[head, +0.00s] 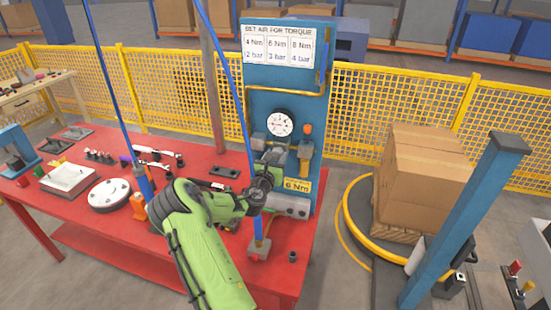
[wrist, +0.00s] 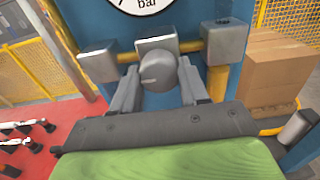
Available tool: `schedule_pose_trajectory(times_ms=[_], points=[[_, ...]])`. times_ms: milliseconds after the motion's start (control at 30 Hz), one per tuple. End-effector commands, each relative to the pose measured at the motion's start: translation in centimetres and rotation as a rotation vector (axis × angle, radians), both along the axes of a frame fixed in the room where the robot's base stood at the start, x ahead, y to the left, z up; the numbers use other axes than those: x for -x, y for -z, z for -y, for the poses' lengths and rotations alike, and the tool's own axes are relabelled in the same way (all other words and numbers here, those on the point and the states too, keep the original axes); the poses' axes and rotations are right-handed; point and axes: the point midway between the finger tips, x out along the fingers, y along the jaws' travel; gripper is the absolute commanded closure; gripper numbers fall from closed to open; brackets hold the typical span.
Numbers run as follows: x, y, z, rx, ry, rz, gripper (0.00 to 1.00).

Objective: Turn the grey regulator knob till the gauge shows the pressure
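The grey regulator knob (wrist: 160,75) sits below the gauge in the wrist view, with a pale mark on its face pointing left. My gripper (wrist: 159,84) is at the knob, one finger on each side. The fingers look spread, and I cannot tell whether they touch it. In the head view my gripper (head: 268,178) hides the knob. The white round gauge (head: 280,123) is on the blue panel (head: 262,98); its reading is too small to tell. The wrist view shows only its lower edge with "bar". A chart (head: 279,46) pairs 6 Nm with 3 bar. A yellow tag (head: 297,186) reads 6 Nm.
The red table (head: 120,228) carries a white disc (head: 108,195), a tray (head: 68,178) and small tools on the left. A blue hose (head: 232,60) hangs beside the panel to a tool near my arm. Cardboard boxes (head: 425,175) and a blue post (head: 465,215) stand right.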

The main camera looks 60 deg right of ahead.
Motion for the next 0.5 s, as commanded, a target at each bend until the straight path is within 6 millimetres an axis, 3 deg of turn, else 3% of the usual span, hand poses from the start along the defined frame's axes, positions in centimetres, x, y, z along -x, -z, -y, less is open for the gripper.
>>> schedule_pose_trajectory(times_ms=[100, 500], points=[[-0.01, -0.02, -0.01, 0.000, 0.000, 0.000, 0.86], [-0.04, 0.00, -0.02, -0.012, 0.000, 0.089, 0.86]])
